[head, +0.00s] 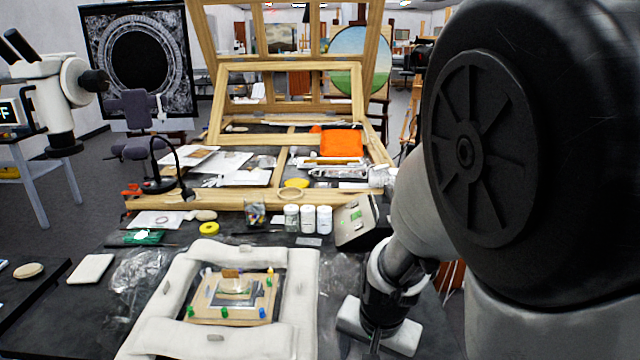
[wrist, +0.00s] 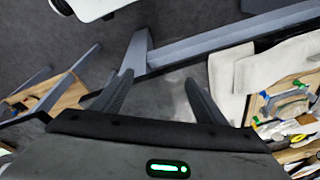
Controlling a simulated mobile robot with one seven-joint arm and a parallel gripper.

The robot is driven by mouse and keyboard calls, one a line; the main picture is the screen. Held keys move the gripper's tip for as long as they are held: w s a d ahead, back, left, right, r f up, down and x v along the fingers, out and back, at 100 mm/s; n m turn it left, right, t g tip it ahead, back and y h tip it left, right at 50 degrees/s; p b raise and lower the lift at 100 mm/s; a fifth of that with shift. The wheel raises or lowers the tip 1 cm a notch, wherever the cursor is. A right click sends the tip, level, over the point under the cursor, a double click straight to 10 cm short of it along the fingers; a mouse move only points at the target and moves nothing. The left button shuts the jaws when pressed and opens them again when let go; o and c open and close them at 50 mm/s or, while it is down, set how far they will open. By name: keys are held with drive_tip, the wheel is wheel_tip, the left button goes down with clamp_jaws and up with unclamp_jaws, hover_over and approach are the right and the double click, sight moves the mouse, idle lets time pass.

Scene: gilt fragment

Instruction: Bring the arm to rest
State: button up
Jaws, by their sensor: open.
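My arm fills the right side of the head view, with its wrist low over the right part of the dark table (head: 90,325). In the wrist view my gripper (wrist: 160,85) is open, with its two dark fingers apart and nothing between them. The fingertips point toward the grey floor and the table's edge. In the head view the gripper's fingers are mostly hidden by the arm links. The padded white frame (head: 165,335) with the small wooden board (head: 245,312) lies left of my wrist, apart from it.
White jars (head: 308,218) and a cup of small parts (head: 255,215) stand behind the padded frame. A wooden easel frame (head: 160,202) rises at the back, with an orange cloth (head: 340,142) on it. A microscope (head: 60,100) stands at the left. A white pad (head: 90,269) lies front left.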

drive_tip(key=s+d+r+n+t, duration=0.25)
drive_tip(key=s+r, duration=0.35)
drive_tip(key=r, duration=0.4)
drive_tip(key=s+d+r+n+t, duration=0.1)
drive_tip(key=s+d+r+n, duration=0.3)
drive_tip(key=r, duration=0.6)
wheel_tip(320, 180, down, 10)
drive_tip(key=a+m+b, duration=0.1)
drive_tip(key=a+b, duration=0.1)
drive_tip(key=b, duration=0.8)
wheel_tip(320, 180, up, 20)
drive_tip(key=p, duration=1.9)
drive_tip(key=shift+s+d+p, duration=0.15)
drive_tip(key=shift+s+p, duration=0.25)
drive_tip(key=shift+s, duration=0.05)
